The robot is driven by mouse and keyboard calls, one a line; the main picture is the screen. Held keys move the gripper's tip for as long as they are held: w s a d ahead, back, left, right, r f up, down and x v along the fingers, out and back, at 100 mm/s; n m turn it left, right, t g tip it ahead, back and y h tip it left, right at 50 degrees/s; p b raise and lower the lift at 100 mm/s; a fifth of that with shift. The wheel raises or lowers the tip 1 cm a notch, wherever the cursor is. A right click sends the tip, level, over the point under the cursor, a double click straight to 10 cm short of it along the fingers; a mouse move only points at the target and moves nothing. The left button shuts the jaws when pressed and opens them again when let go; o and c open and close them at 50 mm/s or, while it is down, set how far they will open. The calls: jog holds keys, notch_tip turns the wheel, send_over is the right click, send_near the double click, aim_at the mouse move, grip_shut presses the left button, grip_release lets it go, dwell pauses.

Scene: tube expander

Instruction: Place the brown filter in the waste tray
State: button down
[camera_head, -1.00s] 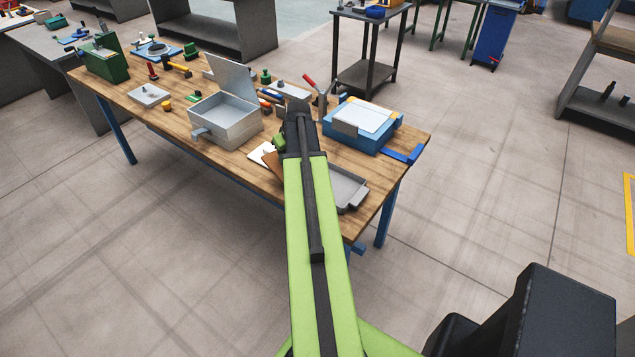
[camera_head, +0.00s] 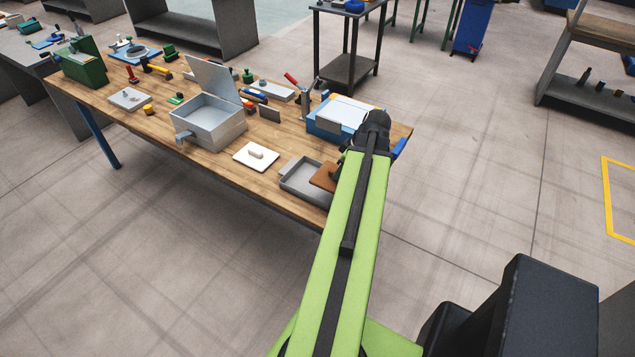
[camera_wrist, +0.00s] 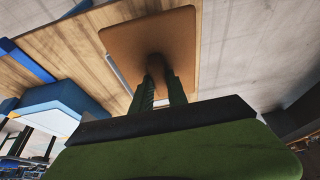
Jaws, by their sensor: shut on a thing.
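The brown filter (camera_head: 324,177) is a flat brown plate, partly hidden behind my arm in the head view. In the wrist view the brown filter (camera_wrist: 130,40) fills the top middle. My gripper (camera_wrist: 160,82) is shut on its middle. The waste tray (camera_head: 290,178) is a shallow grey tray with a handle tab, near the front edge of the bench. The filter is over the tray's right part in the head view. I cannot tell whether it touches the tray. In the wrist view a grey tray edge shows beside the filter.
A white plate with a knob (camera_head: 256,155) lies left of the tray. An open grey box (camera_head: 208,120) with a raised lid stands behind it. A blue box with a white top (camera_head: 335,118) stands behind the tray. The bench's front edge is close to the tray.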

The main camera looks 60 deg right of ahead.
jog(key=w+d+f+b, duration=0.1)
jog(key=w+f+b, duration=0.1)
jog(key=w, duration=0.1)
jog(key=w+d+f+b, duration=0.1)
jog(key=w+f+b, duration=0.1)
jog(key=w, duration=0.2)
jog(key=w+d+f+b, duration=0.2)
jog(key=w+f+b, duration=0.1)
jog(key=w, duration=0.1)
jog(key=shift+f, duration=0.1)
jog(key=shift+w, duration=0.1)
notch_tip(320, 180, down, 4)
jog(key=b, duration=0.4)
jog(key=shift+a+f, duration=0.1)
jog(key=shift+f, duration=0.1)
jog(key=shift+r, duration=0.25)
jog(key=shift+f, duration=0.2)
jog(key=c, duration=1.3)
grip_release()
jog(key=shift+r, duration=0.1)
